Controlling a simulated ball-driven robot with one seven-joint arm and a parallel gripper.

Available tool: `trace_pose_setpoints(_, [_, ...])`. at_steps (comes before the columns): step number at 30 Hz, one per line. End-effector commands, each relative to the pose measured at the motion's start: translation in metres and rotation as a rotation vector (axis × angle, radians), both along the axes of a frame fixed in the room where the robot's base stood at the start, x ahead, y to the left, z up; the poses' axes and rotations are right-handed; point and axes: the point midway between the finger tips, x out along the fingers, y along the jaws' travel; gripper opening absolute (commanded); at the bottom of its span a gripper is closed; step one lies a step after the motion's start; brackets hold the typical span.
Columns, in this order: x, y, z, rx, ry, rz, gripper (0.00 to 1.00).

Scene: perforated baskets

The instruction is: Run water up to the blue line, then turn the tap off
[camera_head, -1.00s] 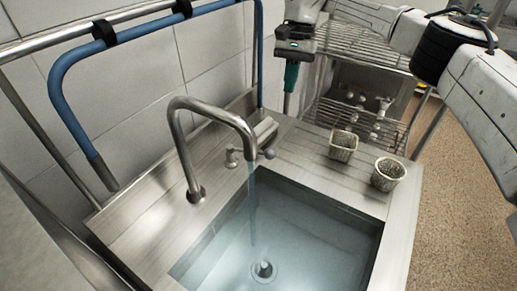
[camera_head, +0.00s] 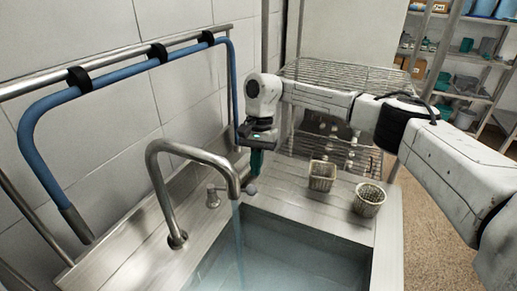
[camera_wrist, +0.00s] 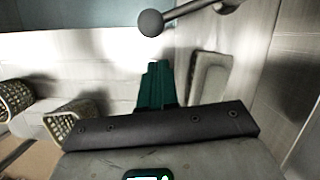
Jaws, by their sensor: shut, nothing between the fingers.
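The steel tap (camera_head: 197,155) arches over the sink, and a clear water stream (camera_head: 239,240) runs from its spout. The sink basin (camera_head: 310,232) holds bluish water; its lower part is cut off by the picture edge. I cannot make out a blue line. The tap's lever ends in a ball knob (camera_head: 250,189), beside the spout tip in the head view; it also shows in the wrist view (camera_wrist: 151,23). My gripper (camera_head: 255,166), with green fingers, points down just above the knob in the head view. Its fingers (camera_wrist: 155,72) are shut and empty, apart from the knob in the wrist view.
Two perforated baskets (camera_head: 322,175) (camera_head: 368,199) stand on the counter (camera_head: 290,185) right of my gripper. A blue hose (camera_head: 120,85) hangs along the wall rail at the left. A wire rack (camera_head: 335,75) stands behind the counter.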

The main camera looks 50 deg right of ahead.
Motion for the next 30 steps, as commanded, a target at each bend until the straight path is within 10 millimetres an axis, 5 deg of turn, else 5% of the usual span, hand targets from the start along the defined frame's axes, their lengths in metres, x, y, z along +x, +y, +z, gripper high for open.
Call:
trace_pose_setpoints(7, [-0.008, 0.018, -0.004, 0.001, 0.0, 0.0, 0.0])
trace_pose_setpoints(20, [-0.01, 0.02, -0.004, 0.0, 0.001, -0.006, 0.0])
trace_pose_setpoints(30, [-0.029, 0.038, -0.004, 0.0, -0.001, -0.215, 0.0])
